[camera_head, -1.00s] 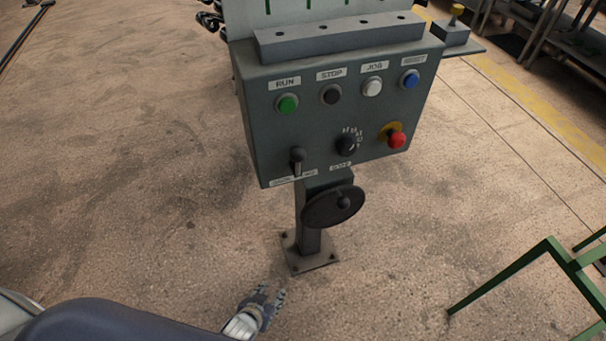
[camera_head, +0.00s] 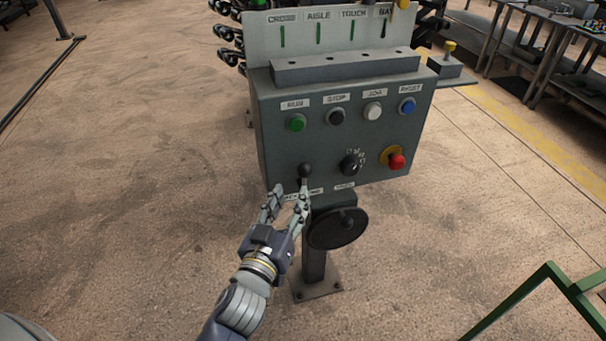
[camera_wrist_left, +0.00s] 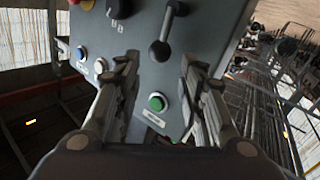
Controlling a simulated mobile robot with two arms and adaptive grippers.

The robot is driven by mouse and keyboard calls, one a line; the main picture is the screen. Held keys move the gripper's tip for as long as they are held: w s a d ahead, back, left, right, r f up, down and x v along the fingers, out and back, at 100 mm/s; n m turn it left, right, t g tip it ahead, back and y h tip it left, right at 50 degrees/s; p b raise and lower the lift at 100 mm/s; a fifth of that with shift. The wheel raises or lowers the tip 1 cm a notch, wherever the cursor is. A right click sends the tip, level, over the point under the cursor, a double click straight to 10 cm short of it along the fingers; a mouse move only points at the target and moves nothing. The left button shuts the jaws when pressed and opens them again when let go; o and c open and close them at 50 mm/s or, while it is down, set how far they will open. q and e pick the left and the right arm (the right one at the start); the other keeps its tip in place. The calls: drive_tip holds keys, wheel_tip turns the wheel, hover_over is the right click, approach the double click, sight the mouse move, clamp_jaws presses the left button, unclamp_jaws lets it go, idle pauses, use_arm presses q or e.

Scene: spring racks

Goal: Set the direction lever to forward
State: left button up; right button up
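The direction lever (camera_head: 305,172) is a dark ball-topped stick at the lower left of the grey control box (camera_head: 350,110). A label below it is partly covered by my fingers. My left gripper (camera_head: 286,196) is just below and left of the lever, with its fingers apart and nothing between them. In the left wrist view the lever (camera_wrist_left: 163,40) shows at the top, beyond the two spread fingertips (camera_wrist_left: 158,68) and roughly between their lines. I see no clear contact with it. My right gripper is not in view.
Green (camera_head: 296,122), black (camera_head: 336,117), white (camera_head: 373,110) and blue (camera_head: 407,105) buttons line the box. A rotary knob (camera_head: 350,165) and a red emergency button (camera_head: 396,161) sit right of the lever. A handwheel (camera_head: 338,229) hangs below. A green frame (camera_head: 553,283) stands at lower right.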

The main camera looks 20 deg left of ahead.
sight(302, 175)
use_arm(q)
drive_tip(key=w+p, duration=0.2)
drive_tip(key=w, duration=0.6)
drive_tip(key=shift+w, duration=0.35)
drive_tip(key=shift+c, duration=0.2)
clamp_jaws()
